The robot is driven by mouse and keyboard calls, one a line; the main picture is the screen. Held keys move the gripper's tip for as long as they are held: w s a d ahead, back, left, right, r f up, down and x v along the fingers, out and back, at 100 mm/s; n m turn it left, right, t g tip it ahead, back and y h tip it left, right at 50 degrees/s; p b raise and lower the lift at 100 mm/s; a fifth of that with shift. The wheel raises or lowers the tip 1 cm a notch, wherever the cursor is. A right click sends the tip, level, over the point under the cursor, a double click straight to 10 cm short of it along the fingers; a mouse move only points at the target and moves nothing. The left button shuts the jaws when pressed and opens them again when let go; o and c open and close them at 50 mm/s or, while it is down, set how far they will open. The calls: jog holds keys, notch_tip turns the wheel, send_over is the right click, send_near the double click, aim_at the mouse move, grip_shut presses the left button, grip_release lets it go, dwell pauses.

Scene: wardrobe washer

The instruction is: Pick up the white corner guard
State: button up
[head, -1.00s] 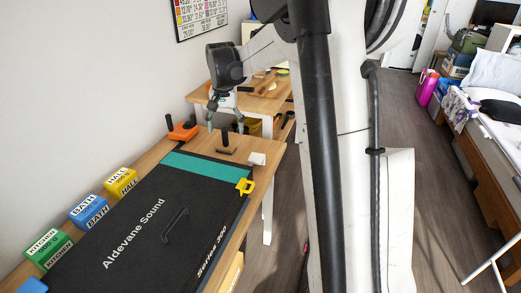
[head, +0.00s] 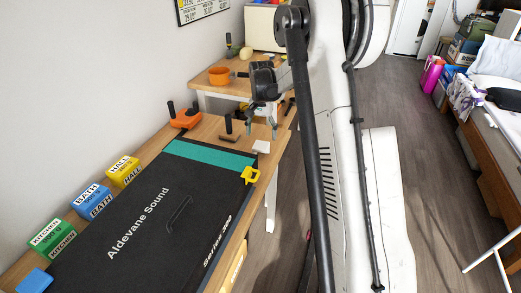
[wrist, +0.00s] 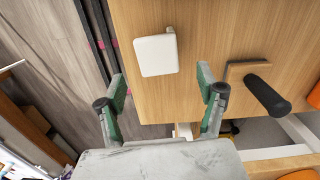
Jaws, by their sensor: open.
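The white corner guard (head: 261,146) lies on the wooden bench near its right edge, beyond the black case. In the wrist view the guard (wrist: 156,55) shows a flat square face with a short lip at its upper right. My gripper (head: 262,128) is above the bench close to the guard, fingers pointing down. In the wrist view my gripper (wrist: 161,77) is open and empty, its green-padded fingers apart. The guard appears just ahead of the fingertips, roughly centred between them, and nothing touches it that I can see.
A wooden block with a black handle (wrist: 255,85) lies right of the guard in the wrist view. In the head view, an orange tool (head: 185,118), the black case (head: 150,215) and a yellow corner piece (head: 250,175) are nearby. The bench edge is close to the guard.

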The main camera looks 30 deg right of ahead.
aim_at(262, 144)
jog(key=shift+s+a+f+b, duration=0.1)
jog(key=shift+f+b, duration=0.15)
jog(key=shift+f, duration=1.2)
jog(key=shift+s+f+b, duration=0.1)
jog(key=shift+f+b, duration=0.1)
jog(key=shift+f, duration=1.25)
jog(key=shift+r, duration=0.1)
jog(key=c, duration=1.1)
jog(key=shift+o, duration=0.2)
jog(key=shift+r, duration=0.1)
